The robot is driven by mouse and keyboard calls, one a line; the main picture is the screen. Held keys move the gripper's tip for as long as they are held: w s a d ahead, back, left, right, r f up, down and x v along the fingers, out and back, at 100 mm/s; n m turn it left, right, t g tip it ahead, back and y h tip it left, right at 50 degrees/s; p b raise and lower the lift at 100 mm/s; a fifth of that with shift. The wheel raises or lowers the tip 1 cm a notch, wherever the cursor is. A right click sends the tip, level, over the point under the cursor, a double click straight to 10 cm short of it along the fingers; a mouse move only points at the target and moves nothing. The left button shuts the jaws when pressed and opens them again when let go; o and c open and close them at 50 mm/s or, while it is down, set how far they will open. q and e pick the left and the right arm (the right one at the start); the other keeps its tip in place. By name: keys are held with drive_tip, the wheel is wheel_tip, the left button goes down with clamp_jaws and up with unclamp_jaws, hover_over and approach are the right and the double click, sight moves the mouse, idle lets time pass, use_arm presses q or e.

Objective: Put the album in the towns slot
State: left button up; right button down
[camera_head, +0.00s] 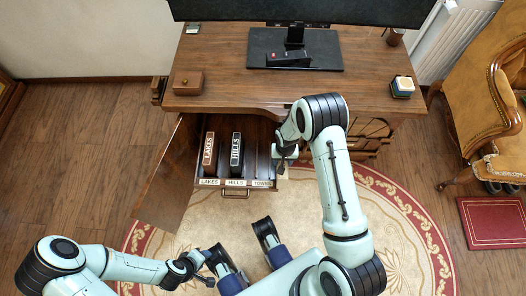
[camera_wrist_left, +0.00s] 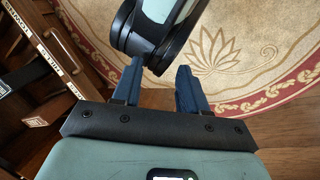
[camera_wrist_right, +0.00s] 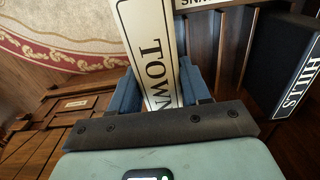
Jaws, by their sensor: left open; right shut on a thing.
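In the right wrist view, my right gripper (camera_wrist_right: 158,88) is shut on the album (camera_wrist_right: 150,45), whose cream spine reads TOWN. In the head view, this gripper (camera_head: 284,162) is over the drawer's right end; the album is hardly visible there. The towns slot label (camera_head: 263,183) is at the right of the drawer's front edge, beside the gripper. The drawer (camera_head: 236,194) also holds the lakes album (camera_head: 208,149) and the black hills album (camera_head: 236,150), both upright. I cannot tell whether the held album's lower end is inside the slot. My left gripper (camera_head: 212,268) is open and empty over the rug.
The open wooden door (camera_head: 172,177) stands left of the drawer. The desk (camera_head: 225,72) above carries a monitor (camera_head: 294,48), a small wooden box (camera_head: 188,83) and a coaster stack (camera_head: 403,86). A leather chair (camera_head: 470,100) is at the right.

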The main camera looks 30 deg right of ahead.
use_arm(q)
drive_tip(key=w+a+f+t+b, duration=0.1)
drive_tip(key=w+a+f+b, duration=0.1)
drive_tip(key=w+f, duration=0.1)
drive_tip(key=shift+w+a+f+y+b, duration=0.25)
drive_tip(key=shift+w+y+b, duration=0.15)
drive_tip(key=shift+w, duration=0.45)
use_arm(e)
drive_tip(key=w+a+f, duration=0.1)
drive_tip(key=w, duration=0.3)
drive_tip(key=w+a+f, duration=0.2)
drive_tip(key=w, duration=0.3)
drive_tip(key=shift+w+a+f, duration=0.25)
drive_tip(key=shift+f, duration=0.15)
drive_tip(key=c, duration=0.5)
unclamp_jaws()
use_arm(q)
drive_tip(key=shift+w+t, duration=0.15)
drive_tip(key=shift+t, duration=0.15)
